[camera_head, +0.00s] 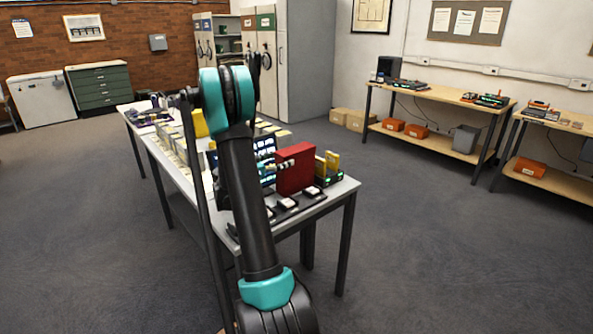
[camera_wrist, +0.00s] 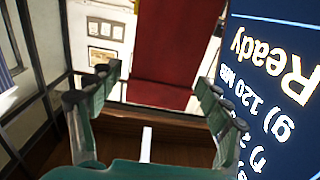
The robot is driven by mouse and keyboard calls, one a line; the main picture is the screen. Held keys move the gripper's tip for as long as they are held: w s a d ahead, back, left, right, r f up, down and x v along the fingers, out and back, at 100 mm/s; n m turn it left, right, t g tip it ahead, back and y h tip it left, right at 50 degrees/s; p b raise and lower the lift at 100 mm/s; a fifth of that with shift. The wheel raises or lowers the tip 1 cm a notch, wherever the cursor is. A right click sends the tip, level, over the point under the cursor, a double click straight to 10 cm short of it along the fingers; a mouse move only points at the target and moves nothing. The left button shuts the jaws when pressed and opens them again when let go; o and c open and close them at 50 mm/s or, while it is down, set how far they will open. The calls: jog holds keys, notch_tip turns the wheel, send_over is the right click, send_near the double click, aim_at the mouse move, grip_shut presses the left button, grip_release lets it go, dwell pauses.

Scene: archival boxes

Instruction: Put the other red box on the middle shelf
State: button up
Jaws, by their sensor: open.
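A red box (camera_head: 296,170) stands upright on the near end of the long grey table, right of my arm in the head view. In the wrist view a red upright surface (camera_wrist: 172,45), seemingly the same box, lies ahead of and between my fingertips. My gripper (camera_wrist: 158,95) is open with its teal fingers spread wide and nothing between them. The red surface appears beyond the fingertips; I cannot tell the exact gap. In the head view my arm hides much of the gripper and part of the table. No second red box or middle shelf can be clearly made out.
A dark blue screen (camera_wrist: 280,70) reading "Ready" is close to my right finger. Side tables (camera_head: 438,95) with lower shelves stand right; the floor between is clear.

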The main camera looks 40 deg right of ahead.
aim_at(295, 159)
jog(key=shift+w+d+f, duration=0.1)
jog(key=shift+d+f, duration=0.3)
jog(key=shift+d, duration=0.85)
jog(key=shift+w+d+f, duration=0.1)
jog(key=shift+d+f, duration=0.35)
jog(key=shift+d, duration=0.75)
jog(key=shift+w+d+f, duration=0.1)
jog(key=shift+d+f, duration=0.3)
jog(key=shift+d, duration=0.85)
jog(key=shift+c, duration=0.5)
jog(key=c, duration=1.3)
jog(key=shift+r, duration=0.1)
